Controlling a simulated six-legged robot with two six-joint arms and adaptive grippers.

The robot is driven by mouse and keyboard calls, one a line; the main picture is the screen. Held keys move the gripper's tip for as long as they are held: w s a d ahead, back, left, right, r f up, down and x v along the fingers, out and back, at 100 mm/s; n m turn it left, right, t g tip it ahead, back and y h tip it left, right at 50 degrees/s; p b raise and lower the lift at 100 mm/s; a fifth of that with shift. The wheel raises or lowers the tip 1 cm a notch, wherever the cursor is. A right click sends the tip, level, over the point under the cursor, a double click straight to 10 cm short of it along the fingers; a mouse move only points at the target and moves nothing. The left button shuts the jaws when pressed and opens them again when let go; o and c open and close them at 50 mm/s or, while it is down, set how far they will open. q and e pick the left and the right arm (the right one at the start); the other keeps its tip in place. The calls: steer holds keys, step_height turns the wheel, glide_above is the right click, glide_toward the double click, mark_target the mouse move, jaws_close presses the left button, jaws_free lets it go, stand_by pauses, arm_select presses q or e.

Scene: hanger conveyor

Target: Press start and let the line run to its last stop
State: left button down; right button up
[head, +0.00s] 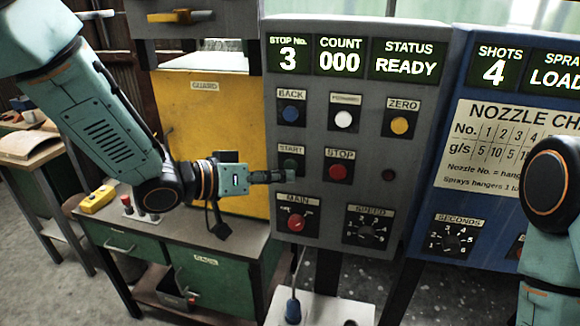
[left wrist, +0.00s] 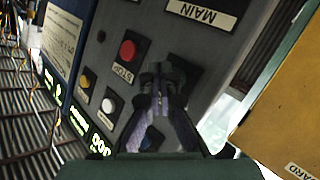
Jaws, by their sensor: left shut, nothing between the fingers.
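The grey control panel (head: 357,100) reads STOP No. 3, COUNT 000 and STATUS READY. Its dark green START button (head: 291,162) is partly covered by my left gripper (head: 288,176), which reaches in from the left, shut and empty. The fingertips are at the lower edge of the button; I cannot tell whether they touch it. In the left wrist view the shut fingers (left wrist: 163,78) point at the panel and hide the START button. The red STOP button (head: 339,172) is just right of it and also shows in the left wrist view (left wrist: 127,50). My right gripper is out of view.
BACK (head: 291,113), a white button (head: 344,119) and ZERO (head: 400,125) sit above; the red MAIN knob (head: 297,222) and SPEED dial (head: 367,229) below. A blue nozzle panel (head: 470,140) stands right. A yellow guard (head: 212,120) and green bench (head: 215,284) stand left.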

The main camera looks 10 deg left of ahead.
arm_select(q)
steer(key=shift+w, duration=0.15)
stand_by(0.3)
steer(key=shift+w+p, duration=0.3)
steer(key=shift+p, duration=0.1)
